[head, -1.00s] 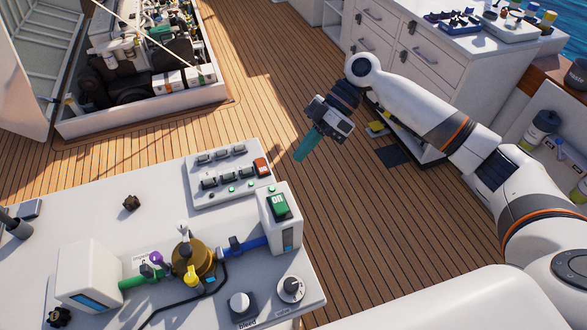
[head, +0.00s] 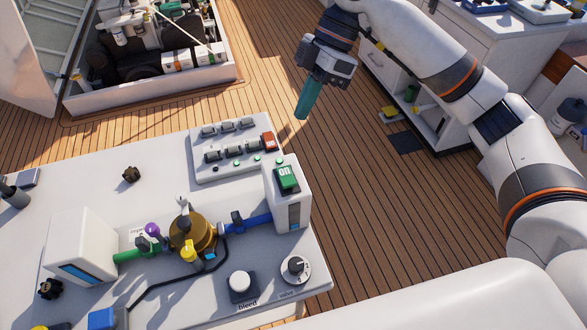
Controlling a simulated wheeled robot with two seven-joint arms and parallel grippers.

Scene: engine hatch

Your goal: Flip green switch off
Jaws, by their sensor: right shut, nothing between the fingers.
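The green switch (head: 286,178) is a rocker marked "ON" on top of a white box (head: 295,213) at the right edge of the white console. My right gripper (head: 307,100) has teal fingers that are shut with nothing between them. It points down over the wooden deck, beyond and slightly right of the switch in the picture, clearly apart from it. My left gripper is not in view.
A switch panel (head: 234,148) with grey rockers and a red switch (head: 268,141) lies behind the white box. A brass fitting (head: 190,232), a bleed button (head: 240,283) and a valve knob (head: 295,268) sit on the console (head: 90,180). An open engine hatch (head: 150,85) is at back left.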

